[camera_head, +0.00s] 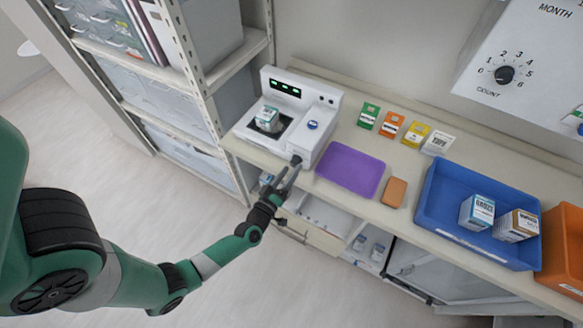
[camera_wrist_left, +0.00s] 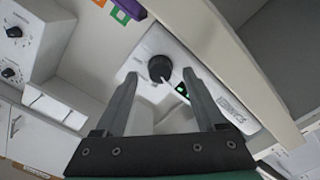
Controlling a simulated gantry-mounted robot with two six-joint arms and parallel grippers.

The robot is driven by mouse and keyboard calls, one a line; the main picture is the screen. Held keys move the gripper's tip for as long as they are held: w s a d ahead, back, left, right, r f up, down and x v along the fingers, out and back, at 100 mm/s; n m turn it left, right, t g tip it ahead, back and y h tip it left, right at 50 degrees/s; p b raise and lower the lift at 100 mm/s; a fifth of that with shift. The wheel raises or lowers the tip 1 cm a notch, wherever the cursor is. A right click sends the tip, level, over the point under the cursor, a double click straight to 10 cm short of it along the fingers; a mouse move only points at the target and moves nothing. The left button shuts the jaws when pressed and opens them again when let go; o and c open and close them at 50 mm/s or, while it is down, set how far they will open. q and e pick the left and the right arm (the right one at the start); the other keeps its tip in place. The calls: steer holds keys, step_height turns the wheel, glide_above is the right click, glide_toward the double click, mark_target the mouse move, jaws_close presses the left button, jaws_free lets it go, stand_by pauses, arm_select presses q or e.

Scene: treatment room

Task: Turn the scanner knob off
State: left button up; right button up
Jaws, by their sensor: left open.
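The white scanner (camera_head: 322,112) stands on the counter, with green lights on its raised back panel and a blue button on top. Its black knob (camera_head: 296,160) is on the front face, low near the counter edge. My left gripper (camera_head: 287,176) is open in front of the knob. In the left wrist view the knob (camera_wrist_left: 159,67) shows between and just beyond the two open fingertips (camera_wrist_left: 159,76), apart from both fingers as far as I can tell. The knob's pointer direction is not clear. My right gripper is not in view.
A small box (camera_head: 267,119) sits in the scanner's recess. A purple tray (camera_head: 350,170) and an orange-brown block (camera_head: 394,192) lie to the right, then a blue bin (camera_head: 437,209) with boxes. A shelf rack (camera_head: 196,75) stands left. An open drawer (camera_head: 318,225) is below.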

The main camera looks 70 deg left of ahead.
arm_select(q)
steer(key=p+v, duration=0.2)
steer(key=v, duration=0.8)
